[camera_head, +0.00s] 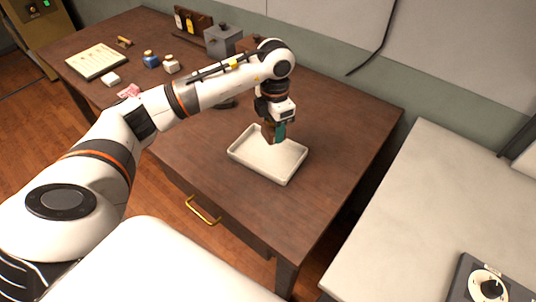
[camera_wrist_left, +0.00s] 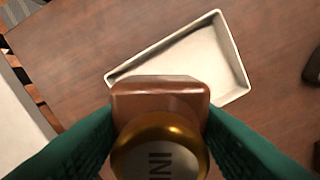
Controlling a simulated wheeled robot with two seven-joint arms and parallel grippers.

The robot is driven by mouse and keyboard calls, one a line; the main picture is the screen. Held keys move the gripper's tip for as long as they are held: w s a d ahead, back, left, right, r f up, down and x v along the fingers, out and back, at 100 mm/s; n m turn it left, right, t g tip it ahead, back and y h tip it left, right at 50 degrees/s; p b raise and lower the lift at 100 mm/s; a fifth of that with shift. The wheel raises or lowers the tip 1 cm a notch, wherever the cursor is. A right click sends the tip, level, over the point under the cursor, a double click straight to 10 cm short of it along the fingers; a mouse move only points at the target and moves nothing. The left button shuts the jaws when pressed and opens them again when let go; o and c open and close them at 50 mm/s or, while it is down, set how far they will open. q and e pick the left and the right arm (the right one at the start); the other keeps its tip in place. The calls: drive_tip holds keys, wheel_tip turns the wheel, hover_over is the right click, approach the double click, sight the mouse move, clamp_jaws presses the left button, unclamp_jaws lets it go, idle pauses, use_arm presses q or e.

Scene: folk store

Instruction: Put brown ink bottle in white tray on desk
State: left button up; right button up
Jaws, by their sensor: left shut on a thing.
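The white tray (camera_head: 262,165) lies on the brown wooden desk (camera_head: 345,125), near its front edge. My left gripper (camera_head: 272,133) is above the far part of the tray, pointing down. It is shut on the brown ink bottle (camera_head: 269,134), which is mostly hidden by the gripper in the head view. In the left wrist view the bottle (camera_wrist_left: 160,95) shows its brown body and gold cap between the two green fingers (camera_wrist_left: 160,145). The tray (camera_wrist_left: 240,62) shows beyond it there, and the bottle overlaps its rim. I cannot tell the exact height of the bottle over the tray. My right gripper is not in view.
A blue ink bottle (camera_head: 151,60), a white bottle (camera_head: 171,65), a grey box (camera_head: 222,40) and an open book (camera_head: 96,61) stand or lie farther left on the desk. A light counter (camera_head: 440,210) is at the right. The desk right of the tray is clear.

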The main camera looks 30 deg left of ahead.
use_arm(q)
drive_tip(key=w+a+n, duration=0.1)
drive_tip(key=a+n, duration=0.2)
drive_tip(key=n, duration=0.2)
drive_tip(key=n+p, duration=0.1)
drive_tip(key=p, duration=0.1)
hover_over(268, 155)
wheel_tip(268, 155, down, 8)
drive_tip(key=shift+a+r, duration=0.1)
drive_tip(key=shift+r, duration=0.1)
wheel_tip(268, 155, down, 3)
drive_tip(key=shift+r+p, duration=0.1)
drive_tip(key=shift+p, duration=0.2)
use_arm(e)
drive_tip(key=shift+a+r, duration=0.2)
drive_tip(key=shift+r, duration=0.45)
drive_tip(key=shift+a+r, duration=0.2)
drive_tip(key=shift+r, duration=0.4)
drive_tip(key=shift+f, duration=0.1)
use_arm(q)
drive_tip(key=shift+f+b, duration=0.3)
drive_tip(key=o, duration=1.1)
drive_tip(key=shift+r, duration=0.1)
drive_tip(key=shift+c, duration=0.2)
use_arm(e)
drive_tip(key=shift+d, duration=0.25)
